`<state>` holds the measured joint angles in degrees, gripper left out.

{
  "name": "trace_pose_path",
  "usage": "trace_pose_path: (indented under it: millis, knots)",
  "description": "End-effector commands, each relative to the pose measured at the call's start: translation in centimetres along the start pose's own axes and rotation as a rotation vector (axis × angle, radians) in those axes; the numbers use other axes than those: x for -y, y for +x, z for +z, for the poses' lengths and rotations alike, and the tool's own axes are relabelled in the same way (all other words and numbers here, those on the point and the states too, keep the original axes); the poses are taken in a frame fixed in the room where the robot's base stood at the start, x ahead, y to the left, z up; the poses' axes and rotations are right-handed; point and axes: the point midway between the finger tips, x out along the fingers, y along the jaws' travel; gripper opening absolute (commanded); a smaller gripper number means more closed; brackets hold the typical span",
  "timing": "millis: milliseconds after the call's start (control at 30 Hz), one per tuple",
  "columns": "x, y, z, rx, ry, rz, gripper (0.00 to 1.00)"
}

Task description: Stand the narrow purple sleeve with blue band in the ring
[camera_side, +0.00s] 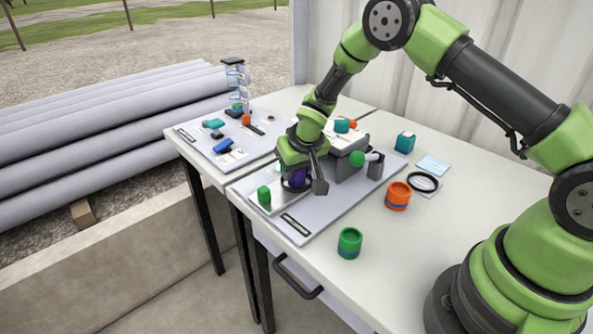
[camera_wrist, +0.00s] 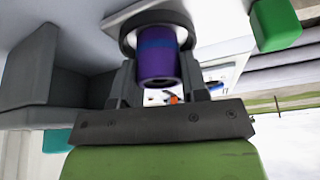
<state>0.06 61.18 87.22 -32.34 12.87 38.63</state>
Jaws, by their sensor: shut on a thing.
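The purple sleeve with a blue band (camera_wrist: 158,58) is between my gripper's (camera_wrist: 158,85) fingers in the wrist view. Its far end reaches into the dark ring (camera_wrist: 128,40), which surrounds it; whether it is fully seated is hard to tell. In the side view my gripper (camera_side: 303,172) points down over the ring (camera_side: 284,187), and a part of the purple sleeve (camera_side: 298,177) shows just above it. The sleeve looks about upright there. My gripper is shut on the sleeve.
A green block (camera_side: 264,195) sits left of the ring. A grey holder (camera_side: 375,168) stands to the right. An orange sleeve (camera_side: 397,196), a green sleeve (camera_side: 349,243) and a black ring (camera_side: 423,182) stand on the table. The table's right front is mostly clear.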

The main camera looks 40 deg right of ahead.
Motion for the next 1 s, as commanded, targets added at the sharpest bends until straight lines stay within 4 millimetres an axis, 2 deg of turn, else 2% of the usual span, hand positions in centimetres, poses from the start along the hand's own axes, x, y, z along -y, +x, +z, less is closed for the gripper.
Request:
trace_pose_path:
  millis: [167,400,667,833,1000]
  knots:
    - [0.0,-2.2,-1.0,-0.006,0.002,-0.001,0.13]
    - [0.0,-6.8,-2.9,-0.007,0.001,-0.001,0.13]
    - [0.0,-10.8,-4.6,-0.008,0.001,-0.001,0.13]
    - [0.0,-14.3,-6.0,-0.007,0.004,-0.001,0.13]
    - [-2.7,-13.7,-5.4,0.001,0.176,0.074,0.13]
